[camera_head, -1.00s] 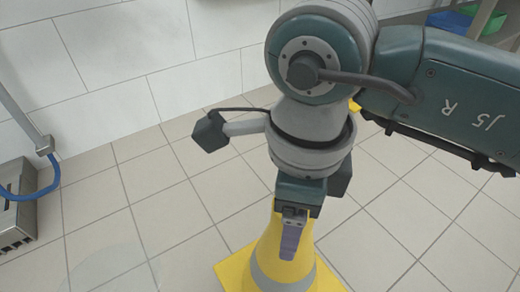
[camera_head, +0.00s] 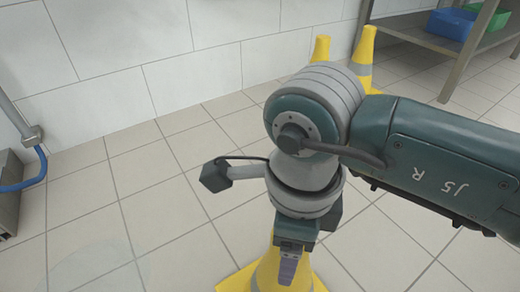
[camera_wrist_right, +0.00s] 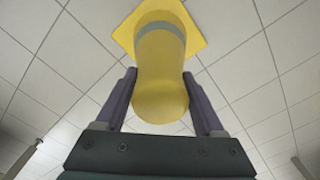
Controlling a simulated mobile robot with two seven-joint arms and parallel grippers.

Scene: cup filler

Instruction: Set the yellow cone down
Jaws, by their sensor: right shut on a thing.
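The yellow cone (camera_head: 267,272) with a grey band and a square base is at the bottom of the head view, under my right gripper (camera_head: 288,268). In the right wrist view the cone (camera_wrist_right: 160,85) has its top between the two fingers of my right gripper (camera_wrist_right: 163,95), which is shut on it. The base points away from the gripper, toward the tiled floor. I cannot tell whether the base touches the floor. My left gripper is not in view.
Two other yellow cones (camera_head: 319,50) (camera_head: 363,52) stand by the wall behind my right arm. A metal shelf (camera_head: 440,45) with a green bin (camera_head: 450,23) and a blue bin (camera_head: 484,10) is at the upper right. A metal box (camera_head: 8,195) with a blue hose (camera_head: 35,178) is at the left. The left floor is clear.

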